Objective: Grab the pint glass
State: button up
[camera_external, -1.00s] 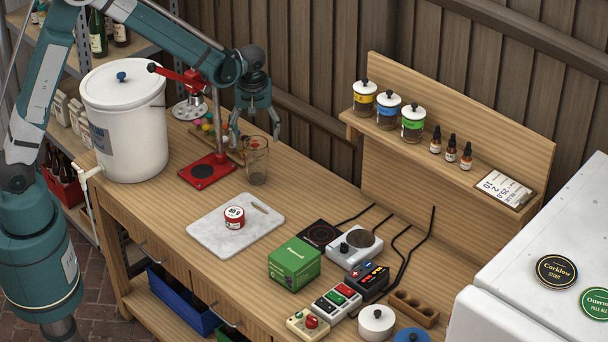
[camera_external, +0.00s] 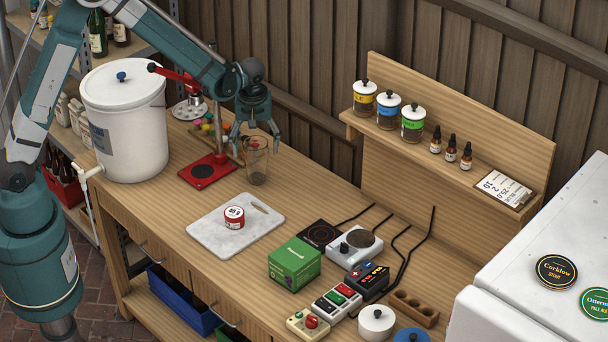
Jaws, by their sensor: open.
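The pint glass (camera_external: 257,168) is clear and stands upright on the wooden bench, just right of the red bottle capper. My gripper (camera_external: 256,147) is open and points down at the upper part of the glass. Its fingers show at the left and right of the rim. I cannot tell from this one view whether the fingers touch the glass or are in line with it in depth.
The red capper (camera_external: 208,171) stands close on the left, with small coloured balls (camera_external: 207,124) behind it. A white bucket (camera_external: 125,130) is further left. A white board (camera_external: 212,231) with a red-labelled tin (camera_external: 234,217) lies in front. A green box (camera_external: 294,262) and devices stand to the right.

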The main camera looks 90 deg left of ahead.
jog(key=shift+f, duration=0.35)
jog(key=shift+c, duration=0.7)
jog(key=c, duration=1.3)
jog(key=shift+r, duration=0.1)
jog(key=shift+r, duration=4.9)
